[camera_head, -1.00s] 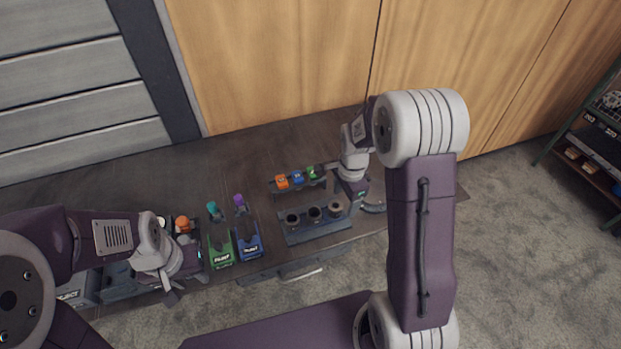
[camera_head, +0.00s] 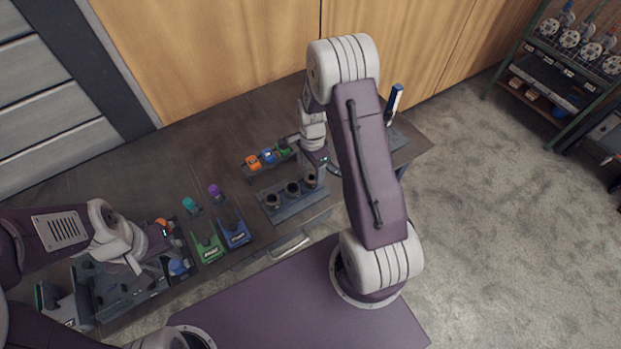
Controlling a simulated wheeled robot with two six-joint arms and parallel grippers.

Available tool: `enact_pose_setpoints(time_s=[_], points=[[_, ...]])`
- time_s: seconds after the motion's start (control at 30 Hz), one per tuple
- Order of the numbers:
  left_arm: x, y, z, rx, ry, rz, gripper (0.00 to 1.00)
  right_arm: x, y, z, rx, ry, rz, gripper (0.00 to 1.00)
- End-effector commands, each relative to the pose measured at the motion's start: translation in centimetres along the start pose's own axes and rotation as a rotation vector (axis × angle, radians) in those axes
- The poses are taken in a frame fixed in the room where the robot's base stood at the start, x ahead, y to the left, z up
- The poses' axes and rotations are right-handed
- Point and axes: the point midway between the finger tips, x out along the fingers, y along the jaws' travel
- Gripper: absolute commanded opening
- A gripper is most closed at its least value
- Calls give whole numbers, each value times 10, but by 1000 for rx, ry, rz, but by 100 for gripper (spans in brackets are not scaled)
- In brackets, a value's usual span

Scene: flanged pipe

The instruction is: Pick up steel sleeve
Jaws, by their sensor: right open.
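A dark rack (camera_head: 297,208) on the table holds three round, hollow-topped sleeve-like pieces in a row: a left one (camera_head: 272,201), a middle one (camera_head: 293,189) and a right one (camera_head: 311,180). Their material is too small to make out. My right gripper (camera_head: 317,172) is open and points down at the rack's right end, close to the right piece; I cannot tell whether it touches it. My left gripper (camera_head: 134,266) is at the left, over the dark fixture; its jaw state is unclear.
A green holder (camera_head: 208,246) and a blue holder (camera_head: 235,232) stand to the left. A shelf (camera_head: 552,75) with flanged parts stands at the right.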

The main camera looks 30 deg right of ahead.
Motion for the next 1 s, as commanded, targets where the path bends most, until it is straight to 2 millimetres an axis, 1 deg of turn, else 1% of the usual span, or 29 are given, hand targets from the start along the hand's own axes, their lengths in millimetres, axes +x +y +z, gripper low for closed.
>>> enact_pose_setpoints(time_s=[0.13, 0.23, 0.33, 0.5, 0.53, 0.57, 0.6, 0.67, 0.7, 0.77, 1.0], points=[[-12, 0, -1, 0, 0, 0, 36, 24, 1, 4, -2, -2, 7, 66], [-12, 0, -1, 0, 0, 0, 36, 41, 1, 5, -1, -1, 5, 66], [-13, 0, -1, 0, 0, 0, 36, 48, 0, 4, -1, 0, 1, 66], [-12, 0, -1, 0, 0, 0, 36, 49, 0, 4, -1, 0, 0, 66], [-12, 0, -1, 0, 0, 0, 36, 49, 0, 4, -1, 0, 0, 63], [-12, 0, -1, 0, 0, 0, 36, 49, 0, 4, -1, 0, 0, 55], [-12, 0, -1, 0, 0, 0, 36, 49, 0, 4, -1, 0, 1, 44], [-12, 0, -1, 0, 0, 0, 36, 49, 0, 4, 0, 0, 1, 27], [-12, 0, -1, 0, 0, 0, 36, 49, 0, 4, 0, 0, 1, 16], [-12, 0, -1, 0, 0, 0, 36, 49, 0, 4, 0, 0, 1, 0], [-12, 0, -1, 0, 0, 0, 36, 48, -1, 4, 0, 0, 0, 0]])
